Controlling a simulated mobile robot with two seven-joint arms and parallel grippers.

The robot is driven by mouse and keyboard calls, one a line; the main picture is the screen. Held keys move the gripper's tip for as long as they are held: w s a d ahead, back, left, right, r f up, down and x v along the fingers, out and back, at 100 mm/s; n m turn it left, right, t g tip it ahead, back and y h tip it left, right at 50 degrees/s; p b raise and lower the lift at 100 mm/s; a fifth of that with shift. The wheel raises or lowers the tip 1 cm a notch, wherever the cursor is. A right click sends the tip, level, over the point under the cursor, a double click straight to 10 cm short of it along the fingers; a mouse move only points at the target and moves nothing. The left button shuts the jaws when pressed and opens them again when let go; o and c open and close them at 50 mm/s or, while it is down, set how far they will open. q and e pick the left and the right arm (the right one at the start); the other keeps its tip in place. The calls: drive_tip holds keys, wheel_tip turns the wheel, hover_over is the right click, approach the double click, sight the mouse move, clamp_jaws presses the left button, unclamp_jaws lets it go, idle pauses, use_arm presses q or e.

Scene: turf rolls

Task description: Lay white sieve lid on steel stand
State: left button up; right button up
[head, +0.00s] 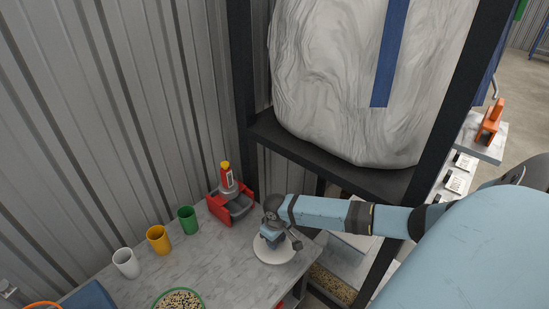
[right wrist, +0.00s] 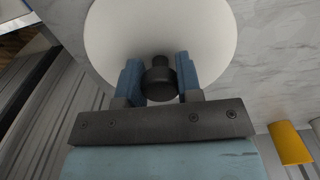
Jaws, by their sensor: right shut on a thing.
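The white sieve lid (head: 267,256) is a round white disc with a dark knob, under my right gripper (head: 273,239) near the front right corner of the marble-look table. In the right wrist view the lid (right wrist: 160,28) fills the top middle. Its dark knob stands between the two blue fingers of my right gripper (right wrist: 158,76), which is shut on it. I cannot tell whether the lid touches something below or hangs just above it. I cannot make out the steel stand; the lid and arm may hide it. My left gripper is not in view.
A red holder (head: 222,211) with a red, yellow-capped bottle (head: 227,178) stands behind the lid. Green (head: 187,220), yellow (head: 158,240) and white cups (head: 125,263) line the wall side. A green-rimmed sieve (head: 178,300) with grains is at the front. A dark rack post (head: 241,90) rises behind.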

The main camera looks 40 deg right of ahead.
drive_tip(key=shift+w+d+f, duration=0.1)
drive_tip(key=shift+w+f, duration=0.1)
drive_tip(key=shift+s+a+r, duration=0.15)
drive_tip(key=shift+s+a, duration=0.05)
drive_tip(key=shift+s, duration=0.15)
drive_tip(key=o, duration=0.6)
drive_tip(key=shift+c, duration=0.2)
drive_tip(key=o, duration=0.4)
drive_tip(key=shift+w+d+f, duration=0.1)
drive_tip(key=shift+w+f, duration=0.05)
drive_tip(key=shift+f, duration=0.05)
